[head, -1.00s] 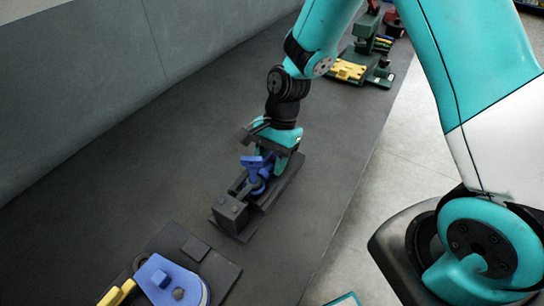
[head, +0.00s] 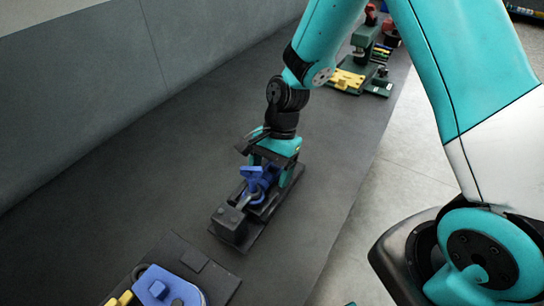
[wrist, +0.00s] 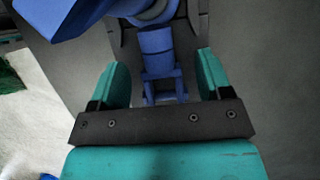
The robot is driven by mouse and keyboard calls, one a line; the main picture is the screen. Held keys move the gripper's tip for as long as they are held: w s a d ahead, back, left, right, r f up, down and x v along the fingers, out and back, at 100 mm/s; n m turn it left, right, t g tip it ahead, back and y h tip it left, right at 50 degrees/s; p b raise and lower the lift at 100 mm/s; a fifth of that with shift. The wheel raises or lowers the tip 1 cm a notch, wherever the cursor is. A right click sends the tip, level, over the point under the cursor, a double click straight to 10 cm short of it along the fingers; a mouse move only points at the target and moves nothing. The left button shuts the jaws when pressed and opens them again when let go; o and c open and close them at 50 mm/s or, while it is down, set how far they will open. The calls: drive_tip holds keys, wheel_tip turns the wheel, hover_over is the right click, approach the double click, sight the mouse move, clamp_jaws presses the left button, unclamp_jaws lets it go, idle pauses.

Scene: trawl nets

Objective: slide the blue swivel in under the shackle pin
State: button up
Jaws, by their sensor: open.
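The blue swivel (wrist: 157,55), a short cylinder with a forked end, lies between the two teal fingers of my gripper (wrist: 160,85) in the wrist view. The gripper is open, with a gap on each side of the swivel. In the head view my gripper (head: 274,174) is low over a dark fixture (head: 231,224) that carries blue parts (head: 256,180). A blue lever-like piece (wrist: 70,16) and a grey ring (wrist: 153,12) show at the top of the wrist view. My gripper hides part of the fixture, and I cannot make out the shackle pin clearly.
A second dark plate with a blue part (head: 165,287) and a yellow piece is at the near left. A green fixture with a yellow block (head: 345,80) stands farther back. The dark bench (head: 150,170) is clear on the left; its right edge drops to pale floor.

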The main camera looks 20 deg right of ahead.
drive_tip(key=v, duration=1.7)
drive_tip(key=s+a+r+n+t, duration=0.1)
drive_tip(key=s+a+r+n, duration=0.2)
drive_tip(key=s+n, duration=0.6)
drive_tip(key=s+a+r+n+t, duration=0.1)
drive_tip(key=s+a+r+n, duration=0.2)
drive_tip(key=s+n, duration=0.6)
drive_tip(key=shift+s+a+r+t+y, duration=0.2)
drive_tip(key=shift+s+t+y, duration=0.1)
drive_tip(key=shift+s, duration=0.65)
